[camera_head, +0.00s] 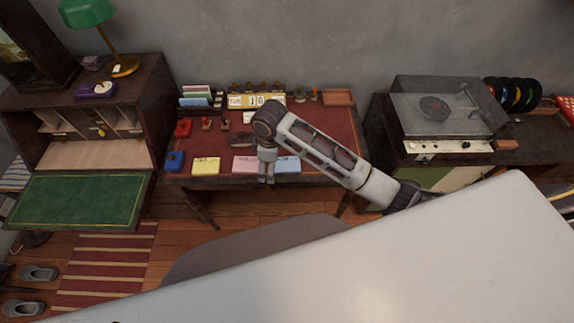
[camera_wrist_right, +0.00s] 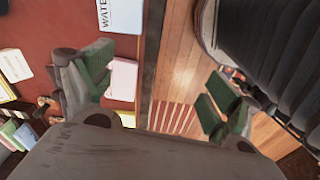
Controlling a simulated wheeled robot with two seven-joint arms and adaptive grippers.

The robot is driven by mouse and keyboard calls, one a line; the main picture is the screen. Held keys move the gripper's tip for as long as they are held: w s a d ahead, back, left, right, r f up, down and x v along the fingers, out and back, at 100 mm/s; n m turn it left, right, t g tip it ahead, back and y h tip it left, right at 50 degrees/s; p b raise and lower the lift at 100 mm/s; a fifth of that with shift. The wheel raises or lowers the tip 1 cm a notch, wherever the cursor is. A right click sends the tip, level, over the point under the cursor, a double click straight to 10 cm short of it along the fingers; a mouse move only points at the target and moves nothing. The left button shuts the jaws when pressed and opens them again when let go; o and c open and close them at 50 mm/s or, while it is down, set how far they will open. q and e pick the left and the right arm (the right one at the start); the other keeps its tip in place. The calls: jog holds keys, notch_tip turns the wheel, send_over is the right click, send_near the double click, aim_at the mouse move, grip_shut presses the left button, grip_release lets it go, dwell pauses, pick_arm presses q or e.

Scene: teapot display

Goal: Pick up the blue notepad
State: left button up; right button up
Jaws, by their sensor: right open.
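The light blue notepad (camera_head: 288,165) lies at the front edge of the red-topped desk, just right of my right gripper (camera_head: 266,176). In the wrist view the blue notepad (camera_wrist_right: 121,14) is at the top, partly cut off, with dark lettering. My right gripper (camera_wrist_right: 158,92) is open and empty, its green-padded fingers wide apart. It points down over the desk's front edge, with one finger near the pink notepad (camera_wrist_right: 122,80) and the other beyond the edge over the floor. In the head view the pink notepad (camera_head: 244,164) is just left of the gripper. My left gripper is not in view.
A yellow notepad (camera_head: 206,166) and a small dark blue box (camera_head: 174,160) lie farther left along the desk edge. Stamps, a calendar (camera_head: 243,100) and an empty wooden tray (camera_head: 338,97) stand behind. A record player (camera_head: 440,110) is on the right cabinet.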

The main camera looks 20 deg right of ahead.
jog(key=w+d+r+n+h, duration=0.2)
jog(key=w+d, duration=0.3)
jog(key=w, duration=0.1)
jog(key=shift+w+d+r+g, duration=0.15)
jog(key=shift+w+r+g, duration=0.1)
jog(key=shift+g, duration=0.15)
jog(key=shift+f, duration=0.1)
send_over(287, 164)
jog(key=a, duration=0.1)
jog(key=shift+w+a+f, duration=0.1)
jog(key=shift+f, duration=2.05)
jog(key=shift+w+a+f, duration=0.1)
jog(key=shift+f, duration=2)
jog(key=shift+s+d+f+p, duration=0.1)
jog(key=shift+d+f+p, duration=0.1)
jog(key=shift+f, duration=0.65)
jog(key=shift+d+f+p, duration=0.15)
jog(key=shift+f+p, duration=0.1)
jog(key=shift+f, duration=0.55)
jog(key=shift+s+d+f+p, duration=0.1)
jog(key=shift+d+f+p, duration=0.1)
jog(key=shift+f, duration=0.65)
